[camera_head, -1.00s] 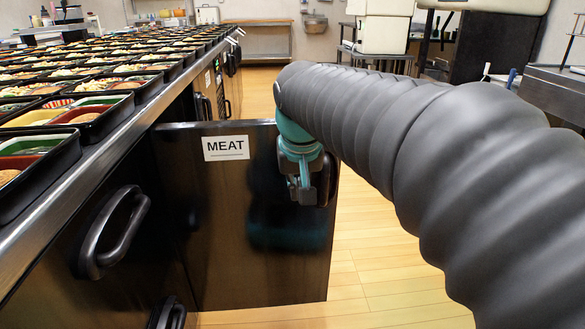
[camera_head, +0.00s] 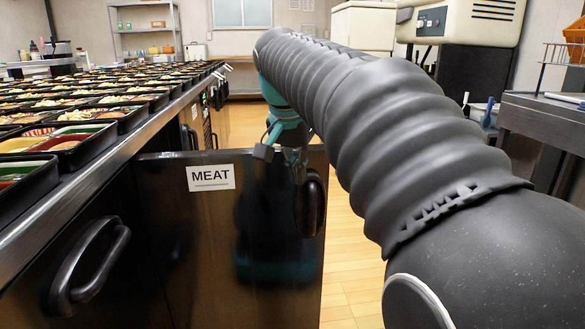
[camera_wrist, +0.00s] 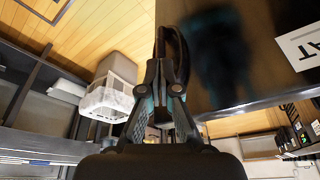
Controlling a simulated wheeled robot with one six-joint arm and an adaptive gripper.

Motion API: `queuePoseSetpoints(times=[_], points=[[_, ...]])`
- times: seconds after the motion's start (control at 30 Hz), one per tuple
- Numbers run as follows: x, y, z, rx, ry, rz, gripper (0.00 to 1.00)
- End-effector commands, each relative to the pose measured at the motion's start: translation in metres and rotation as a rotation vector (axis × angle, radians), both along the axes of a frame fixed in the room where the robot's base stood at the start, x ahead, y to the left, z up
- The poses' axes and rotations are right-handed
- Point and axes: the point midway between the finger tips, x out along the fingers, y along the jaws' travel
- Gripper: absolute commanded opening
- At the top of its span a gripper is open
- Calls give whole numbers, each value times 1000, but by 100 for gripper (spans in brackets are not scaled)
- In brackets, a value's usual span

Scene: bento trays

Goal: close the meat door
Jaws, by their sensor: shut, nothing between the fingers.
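The meat door (camera_head: 175,240) is a dark glossy panel with a white MEAT label (camera_head: 211,177). It stands open, swung out from the counter across the aisle. Its black handle (camera_head: 313,203) is near the free edge on the right. My gripper (camera_head: 298,165) is at the door's top edge, just above and left of the handle, and partly hard to make out. In the wrist view, the gripper (camera_wrist: 159,64) has its fingertips together at the handle (camera_wrist: 178,50). I cannot tell whether they touch it. The door (camera_wrist: 225,55) fills the upper right there.
A counter (camera_head: 100,165) with many filled bento trays runs along the left. Another door handle (camera_head: 88,265) juts out below it. Wooden floor (camera_head: 350,270) is clear right of the door. A metal table (camera_head: 545,115) stands at the right.

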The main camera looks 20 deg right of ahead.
Motion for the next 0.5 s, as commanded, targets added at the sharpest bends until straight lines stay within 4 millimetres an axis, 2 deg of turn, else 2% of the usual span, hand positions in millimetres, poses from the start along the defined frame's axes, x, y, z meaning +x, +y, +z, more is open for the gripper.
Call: queuePoseSetpoints(times=[0.03, 0.33, 0.5], points=[[2, -3, -13, 0, 3, -2, 0], [13, -15, -65, 0, 1, 0, 0], [29, -33, -66, 0, 0, -1, 0]])
